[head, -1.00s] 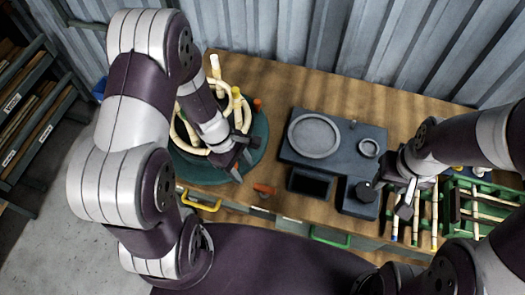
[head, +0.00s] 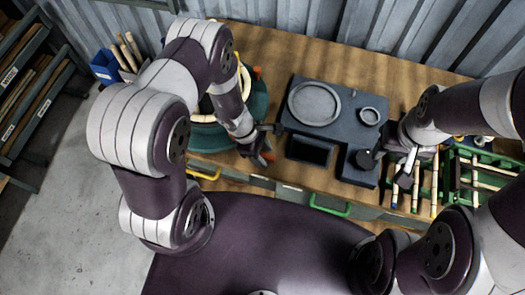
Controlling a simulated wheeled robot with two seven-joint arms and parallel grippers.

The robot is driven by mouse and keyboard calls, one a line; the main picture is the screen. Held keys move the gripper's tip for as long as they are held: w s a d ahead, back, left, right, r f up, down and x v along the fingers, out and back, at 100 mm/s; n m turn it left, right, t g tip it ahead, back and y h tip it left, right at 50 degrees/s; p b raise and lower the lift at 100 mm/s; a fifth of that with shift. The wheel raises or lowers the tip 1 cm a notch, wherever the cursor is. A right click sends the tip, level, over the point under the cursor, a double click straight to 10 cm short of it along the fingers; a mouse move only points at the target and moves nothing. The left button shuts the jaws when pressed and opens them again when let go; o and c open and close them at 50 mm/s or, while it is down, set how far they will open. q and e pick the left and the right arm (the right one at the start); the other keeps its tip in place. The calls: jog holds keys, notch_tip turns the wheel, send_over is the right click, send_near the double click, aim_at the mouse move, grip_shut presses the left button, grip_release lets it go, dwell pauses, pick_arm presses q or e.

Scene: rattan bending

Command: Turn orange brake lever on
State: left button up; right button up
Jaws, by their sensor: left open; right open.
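The orange brake lever (head: 268,157) is small and sits at the front edge of the wooden bench, just right of the dark green round turntable (head: 258,112). My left gripper (head: 263,148) is open over the lever and partly hides it. I cannot tell whether its fingers touch the lever. My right gripper (head: 401,172) is open at the right, beside the black knob of the dark device and above the green tray.
A dark device (head: 333,130) with a round plate stands mid-bench. A green tray (head: 462,192) with several sticks lies right. Yellow (head: 204,175) and green (head: 330,208) drawer handles stick out in front. Pale rattan loops and a second orange piece (head: 257,72) are on the turntable.

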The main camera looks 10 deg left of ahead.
pick_arm(q)
jog(key=shift+w, duration=0.1)
jog(key=c, duration=0.3)
grip_shut()
